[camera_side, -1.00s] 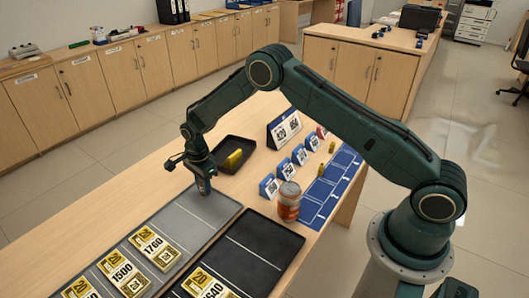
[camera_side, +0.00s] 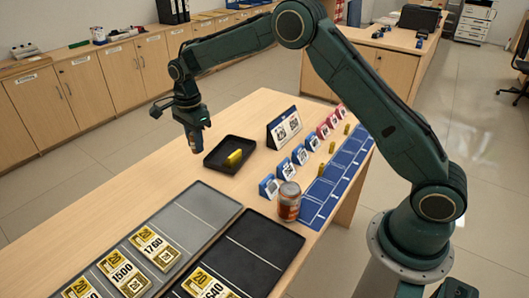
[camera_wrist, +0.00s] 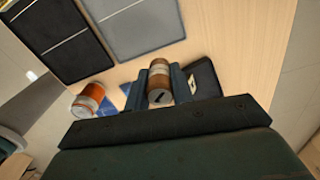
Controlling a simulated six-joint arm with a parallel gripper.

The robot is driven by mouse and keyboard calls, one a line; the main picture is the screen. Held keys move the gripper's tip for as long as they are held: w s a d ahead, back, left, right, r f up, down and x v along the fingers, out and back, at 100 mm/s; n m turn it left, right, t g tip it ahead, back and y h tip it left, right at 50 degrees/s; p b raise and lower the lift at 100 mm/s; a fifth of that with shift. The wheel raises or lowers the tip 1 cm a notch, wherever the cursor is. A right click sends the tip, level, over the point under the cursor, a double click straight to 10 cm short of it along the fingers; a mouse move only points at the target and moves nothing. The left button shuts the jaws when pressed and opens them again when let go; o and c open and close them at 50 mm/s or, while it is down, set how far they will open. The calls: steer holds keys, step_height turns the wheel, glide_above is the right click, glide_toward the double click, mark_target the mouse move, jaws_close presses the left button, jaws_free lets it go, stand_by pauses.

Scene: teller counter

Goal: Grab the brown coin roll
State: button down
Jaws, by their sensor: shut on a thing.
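My gripper (camera_side: 193,134) is raised above the counter, left of the small black tray. It is shut on a brown coin roll (camera_wrist: 159,78), which shows between the two jaws in the wrist view. In the side view only the lower end of the roll (camera_side: 195,147) shows below the fingers. The roll hangs clear of the counter top, roughly upright.
The black tray (camera_side: 211,163) holds a gold roll (camera_side: 234,158). An orange jar (camera_side: 288,202) stands beside a blue mat (camera_side: 318,197). Small card stands (camera_side: 284,168) line the mat. A grey tray (camera_side: 199,208) and dark tray (camera_side: 270,236) lie in front.

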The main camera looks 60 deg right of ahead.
steer(key=shift+r, duration=1.6)
